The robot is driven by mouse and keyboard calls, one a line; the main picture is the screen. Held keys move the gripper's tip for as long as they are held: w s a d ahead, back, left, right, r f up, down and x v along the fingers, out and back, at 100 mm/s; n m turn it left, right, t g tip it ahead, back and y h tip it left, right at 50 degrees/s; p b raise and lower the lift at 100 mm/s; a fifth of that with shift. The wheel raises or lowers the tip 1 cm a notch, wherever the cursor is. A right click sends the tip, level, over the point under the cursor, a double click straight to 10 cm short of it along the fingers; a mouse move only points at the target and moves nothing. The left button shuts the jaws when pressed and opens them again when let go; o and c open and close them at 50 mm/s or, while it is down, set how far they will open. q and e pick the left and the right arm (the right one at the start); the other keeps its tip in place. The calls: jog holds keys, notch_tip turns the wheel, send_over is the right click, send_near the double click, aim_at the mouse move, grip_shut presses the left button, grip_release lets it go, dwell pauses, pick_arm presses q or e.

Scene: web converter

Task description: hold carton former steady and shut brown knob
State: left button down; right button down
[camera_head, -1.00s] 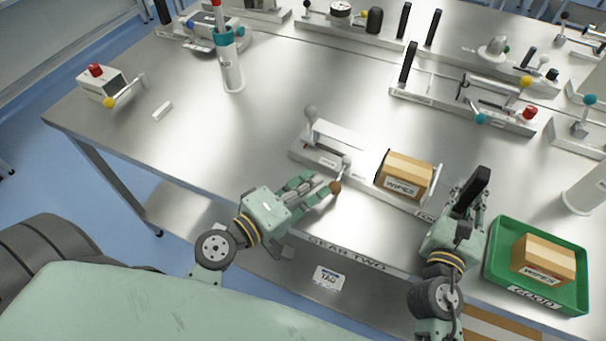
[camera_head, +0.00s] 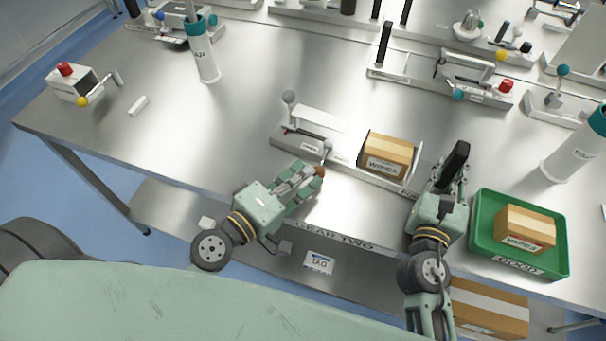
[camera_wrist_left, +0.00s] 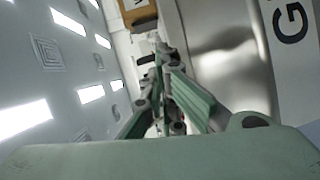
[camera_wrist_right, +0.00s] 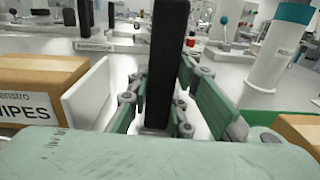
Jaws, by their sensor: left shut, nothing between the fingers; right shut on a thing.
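The carton former (camera_head: 345,160) is a long pale base near the table's front edge, holding a brown wipes carton (camera_head: 388,156). The brown knob (camera_head: 320,171) sits on a short lever at the former's front. My left gripper (camera_head: 308,176) is shut and empty, its fingertips right beside the knob; whether they touch it I cannot tell. My right gripper (camera_head: 450,185) is shut on the black upright post (camera_head: 456,160) at the former's right end. In the right wrist view the post (camera_wrist_right: 166,60) stands upright between the fingers. In the left wrist view the knob cannot be made out.
A green tray (camera_head: 478,240) with another carton (camera_head: 525,229) lies right of my right gripper. A white cylinder (camera_head: 570,155) stands behind it. A red-button box (camera_head: 75,83) and a white cylinder (camera_head: 205,58) stand at left. The table's left middle is mostly clear.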

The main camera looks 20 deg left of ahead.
pick_arm(q)
jog(key=shift+a, duration=0.15)
dwell(0.7)
jog(key=a, duration=0.1)
jog(key=s+a, duration=0.2)
jog(key=a, duration=0.1)
jog(key=shift+s+r, duration=0.2)
jog(key=shift+r, duration=0.15)
jog(key=v, duration=0.9)
jog(key=shift+a, duration=0.1)
